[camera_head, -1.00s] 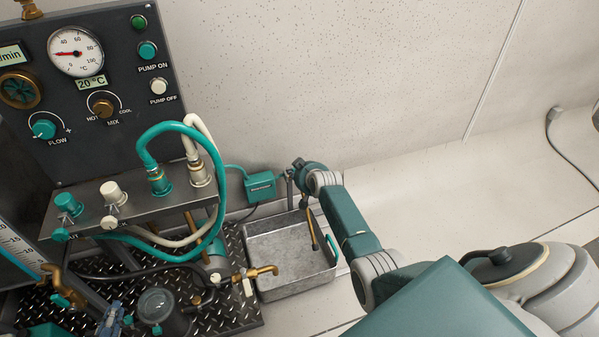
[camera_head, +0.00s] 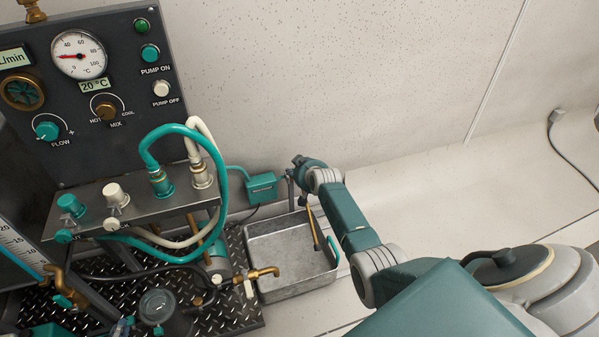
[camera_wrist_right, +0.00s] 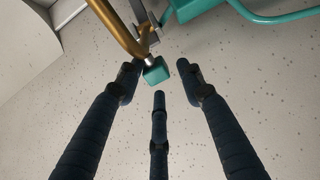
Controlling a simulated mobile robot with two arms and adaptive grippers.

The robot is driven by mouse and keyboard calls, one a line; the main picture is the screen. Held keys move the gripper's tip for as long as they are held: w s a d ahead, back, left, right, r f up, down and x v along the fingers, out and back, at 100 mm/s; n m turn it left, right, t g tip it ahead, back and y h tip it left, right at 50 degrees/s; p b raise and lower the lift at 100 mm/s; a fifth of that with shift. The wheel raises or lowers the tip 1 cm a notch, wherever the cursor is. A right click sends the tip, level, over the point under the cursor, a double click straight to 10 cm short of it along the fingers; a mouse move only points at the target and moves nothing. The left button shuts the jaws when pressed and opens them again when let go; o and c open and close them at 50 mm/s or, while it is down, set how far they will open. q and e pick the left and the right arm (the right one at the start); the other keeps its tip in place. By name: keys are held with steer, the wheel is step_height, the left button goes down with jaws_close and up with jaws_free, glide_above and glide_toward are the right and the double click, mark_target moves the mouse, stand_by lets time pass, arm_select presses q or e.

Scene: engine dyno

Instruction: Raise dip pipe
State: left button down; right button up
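A brass pipe (camera_head: 313,225) slants down over the metal tray in the head view; I take it to be the dip pipe. In the right wrist view a brass pipe (camera_wrist_right: 118,32) runs beside a grey bracket, with a small teal block (camera_wrist_right: 155,71) at its lower end. My right gripper (camera_wrist_right: 158,80) is open, its dark fingers spread around the block with visible gaps.
The metal tray (camera_head: 290,291) stands on the floor below the pipe. A brass tap (camera_head: 262,272) reaches over its left side. A teal box (camera_head: 261,188) sits behind it. The control panel (camera_head: 140,105) and looped hoses fill the left. Open pale floor lies at the right.

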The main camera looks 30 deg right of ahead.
steer(key=shift+w+a+r, duration=0.1)
steer(key=shift+w+a, duration=0.15)
steer(key=shift+a, duration=0.1)
steer(key=shift+s+d+f, duration=0.1)
steer(key=shift+s+f, duration=0.1)
steer(key=shift+f, duration=0.05)
steer(key=shift+s+r, duration=0.2)
steer(key=shift+s, duration=0.2)
steer(key=v, duration=1.1)
steer(key=shift+r, duration=0.25)
